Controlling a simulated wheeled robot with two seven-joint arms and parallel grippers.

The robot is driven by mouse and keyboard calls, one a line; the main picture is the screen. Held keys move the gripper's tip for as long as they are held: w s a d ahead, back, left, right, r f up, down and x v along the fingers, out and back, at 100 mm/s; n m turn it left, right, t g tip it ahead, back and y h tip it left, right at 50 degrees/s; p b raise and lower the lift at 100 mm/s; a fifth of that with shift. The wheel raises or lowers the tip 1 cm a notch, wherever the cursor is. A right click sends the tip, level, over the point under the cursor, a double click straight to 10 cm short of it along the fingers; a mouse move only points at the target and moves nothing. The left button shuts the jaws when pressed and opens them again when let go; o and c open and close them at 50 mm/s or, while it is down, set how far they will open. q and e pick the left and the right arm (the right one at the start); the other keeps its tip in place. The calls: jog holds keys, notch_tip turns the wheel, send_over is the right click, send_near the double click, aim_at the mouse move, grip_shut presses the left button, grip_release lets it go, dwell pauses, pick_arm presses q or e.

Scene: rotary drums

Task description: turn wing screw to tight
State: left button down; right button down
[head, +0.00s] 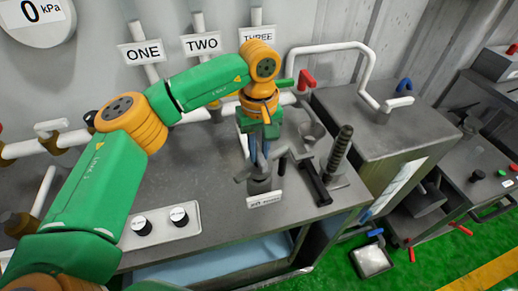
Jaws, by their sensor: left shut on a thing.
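The wing screw (242,176) stands upright on a dark round base on the grey metal bench, behind a small white label plate (264,199) whose print is too small to read. A grey wing shows on its left side. My left gripper (259,165) points down from above and is shut on the wing screw. The fingers and the wrist hide part of the screw's top. My right gripper is not in view.
Pipes with labels ONE (144,51), TWO and THREE run behind. Two black knobs (141,225) sit on a front-left panel. Bench between is bare.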

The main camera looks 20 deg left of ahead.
aim_at(259, 152)
pick_arm(q)
jog(key=shift+r, duration=0.1)
dwell(0.3)
jog(key=c, duration=0.8)
grip_release()
jog(key=shift+w+r, duration=0.1)
jog(key=shift+r, duration=0.15)
notch_tip(259, 152, up, 6)
jog(key=shift+r+b, duration=0.25)
jog(key=shift+b, duration=0.3)
